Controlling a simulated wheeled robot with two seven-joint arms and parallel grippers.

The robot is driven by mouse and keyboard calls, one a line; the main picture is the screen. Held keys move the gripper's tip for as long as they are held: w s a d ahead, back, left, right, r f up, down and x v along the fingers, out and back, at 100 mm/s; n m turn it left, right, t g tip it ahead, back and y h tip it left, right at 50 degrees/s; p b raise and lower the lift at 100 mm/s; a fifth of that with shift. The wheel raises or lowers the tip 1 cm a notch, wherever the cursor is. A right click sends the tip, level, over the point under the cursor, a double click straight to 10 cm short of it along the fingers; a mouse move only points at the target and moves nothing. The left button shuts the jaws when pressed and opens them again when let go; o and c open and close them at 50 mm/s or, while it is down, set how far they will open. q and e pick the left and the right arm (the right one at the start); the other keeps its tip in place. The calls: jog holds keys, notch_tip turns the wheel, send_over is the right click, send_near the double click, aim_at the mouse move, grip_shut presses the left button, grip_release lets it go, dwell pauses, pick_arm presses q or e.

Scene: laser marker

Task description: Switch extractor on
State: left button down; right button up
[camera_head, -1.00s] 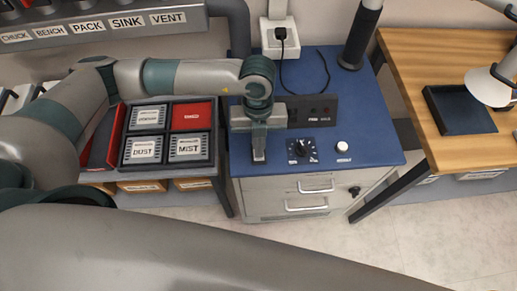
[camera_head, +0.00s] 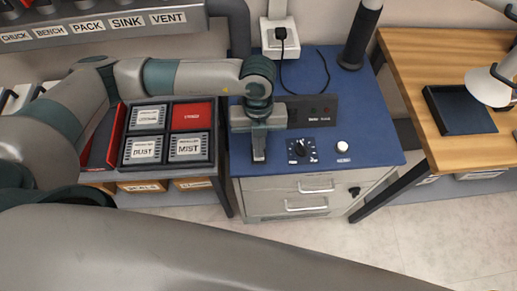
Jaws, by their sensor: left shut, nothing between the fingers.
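The extractor unit is a blue-topped cabinet (camera_head: 377,130) with grey drawers. On its top are a black rotary knob on a dial plate (camera_head: 301,149) and a round white button (camera_head: 342,146). A dark panel (camera_head: 322,111) with small indicators stands behind them; its labels are too small to read surely. My left gripper (camera_head: 259,157) points down over the left part of the blue top, left of the dial, shut and empty. I cannot tell whether its tips touch the surface. My right gripper is not in view; a large grey arm link of mine crosses the bottom.
A black plug sits in a wall socket (camera_head: 280,38) behind, its cable on the blue top. A black hose (camera_head: 358,38) rises at the back right. Left is a tray of labelled filter boxes (camera_head: 122,161). Right is a wooden table (camera_head: 410,61) with a black tray (camera_head: 459,110).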

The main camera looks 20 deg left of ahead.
pick_arm(q)
jog(key=shift+f+b, duration=0.55)
jog(key=shift+f, duration=0.1)
dwell(0.4)
jog(key=shift+r, duration=0.1)
notch_tip(320, 180, up, 7)
jog(key=p, duration=0.4)
dwell(0.6)
dwell(0.5)
